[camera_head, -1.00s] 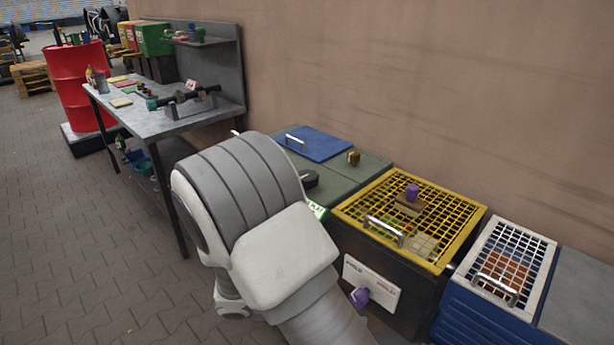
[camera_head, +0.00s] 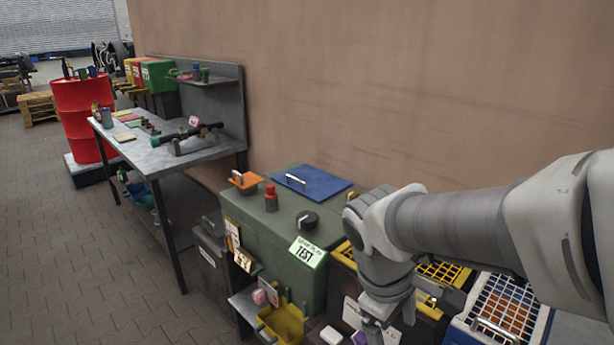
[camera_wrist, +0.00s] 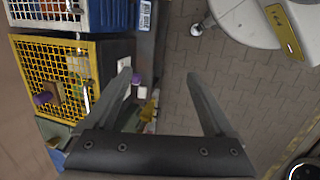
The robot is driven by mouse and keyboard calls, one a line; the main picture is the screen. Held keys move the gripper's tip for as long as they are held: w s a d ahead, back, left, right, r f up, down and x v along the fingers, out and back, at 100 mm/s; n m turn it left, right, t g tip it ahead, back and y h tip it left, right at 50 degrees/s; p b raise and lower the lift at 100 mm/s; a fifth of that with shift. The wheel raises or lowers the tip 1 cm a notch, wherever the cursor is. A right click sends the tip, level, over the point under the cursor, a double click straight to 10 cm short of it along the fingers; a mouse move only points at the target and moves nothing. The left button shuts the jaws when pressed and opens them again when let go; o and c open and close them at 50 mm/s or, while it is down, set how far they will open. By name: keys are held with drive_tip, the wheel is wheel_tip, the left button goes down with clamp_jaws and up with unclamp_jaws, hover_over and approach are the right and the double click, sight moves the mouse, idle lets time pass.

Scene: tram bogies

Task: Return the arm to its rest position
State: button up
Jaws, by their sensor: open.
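My arm crosses the right side of the head view, with its wrist bent down in front of the yellow-framed cage box (camera_head: 445,272). The gripper's fingertips are not clear in the head view. In the wrist view my gripper (camera_wrist: 157,78) has its two dark fingers spread wide apart, with nothing between them but floor and the edge of the boxes.
A green test box (camera_head: 258,232) with a blue lid (camera_head: 312,183) stands left of my wrist. A yellow bin (camera_head: 283,322) sits low before it. A white-framed mesh crate (camera_head: 502,305) is at right. A workbench (camera_head: 160,150) and red drum (camera_head: 80,105) stand further left. Paved floor at left is clear.

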drive_tip(key=s+r+m+t+y+p, duration=0.1)
drive_tip(key=s+r+m+t, duration=0.3)
drive_tip(key=r+m, duration=0.5)
drive_tip(key=shift+s+d+r+t+y+p, duration=0.25)
drive_tip(key=shift+s+d+t+y, duration=0.2)
drive_tip(key=shift+y, duration=0.45)
